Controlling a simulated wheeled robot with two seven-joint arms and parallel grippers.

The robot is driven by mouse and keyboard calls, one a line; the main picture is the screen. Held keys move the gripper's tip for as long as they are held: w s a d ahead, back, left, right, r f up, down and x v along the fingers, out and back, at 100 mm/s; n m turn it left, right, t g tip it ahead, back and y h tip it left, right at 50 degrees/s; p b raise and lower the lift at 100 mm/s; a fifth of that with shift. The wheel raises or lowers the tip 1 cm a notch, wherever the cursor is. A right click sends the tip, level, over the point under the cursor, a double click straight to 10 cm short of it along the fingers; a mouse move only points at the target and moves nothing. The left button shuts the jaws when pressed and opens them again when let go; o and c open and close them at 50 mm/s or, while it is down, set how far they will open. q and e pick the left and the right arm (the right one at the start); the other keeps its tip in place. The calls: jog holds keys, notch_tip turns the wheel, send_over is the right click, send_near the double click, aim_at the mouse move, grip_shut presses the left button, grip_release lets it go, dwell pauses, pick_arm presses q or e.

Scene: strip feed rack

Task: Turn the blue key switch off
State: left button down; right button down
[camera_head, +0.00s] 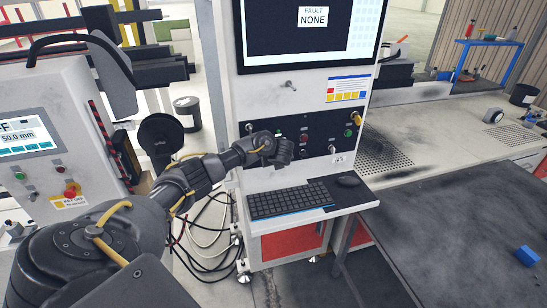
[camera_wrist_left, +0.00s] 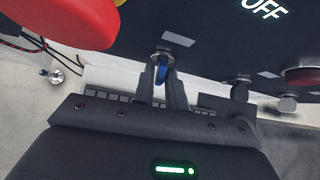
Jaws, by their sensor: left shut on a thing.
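The blue key (camera_wrist_left: 162,66) of the switch shows in the left wrist view, between the two fingers of my left gripper (camera_wrist_left: 163,82). The gripper is shut on it. The key stands in a round metal collar on the dark control panel (camera_head: 330,118). In the head view my left gripper (camera_head: 280,160) is at the lower left part of this panel, and the key is hidden behind it. Large white letters reading OFF (camera_wrist_left: 263,8) show at the top right of the wrist view. My right gripper is not in view.
A big red button (camera_wrist_left: 75,18) is close to my gripper in the wrist view. Other knobs and buttons sit on the panel.

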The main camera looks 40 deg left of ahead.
pick_arm(q)
jog(key=shift+m+g+y, duration=0.3)
jog(key=shift+g, duration=0.1)
jog(key=shift+f, duration=0.1)
dwell(0.3)
jog(key=c, duration=1.6)
grip_release()
jog(key=shift+o, duration=0.2)
jog(key=p+v, duration=0.4)
jog(key=v, duration=0.7)
jog(key=shift+w, duration=0.15)
jog(key=shift+d+f, duration=0.1)
jog(key=shift+f, duration=0.05)
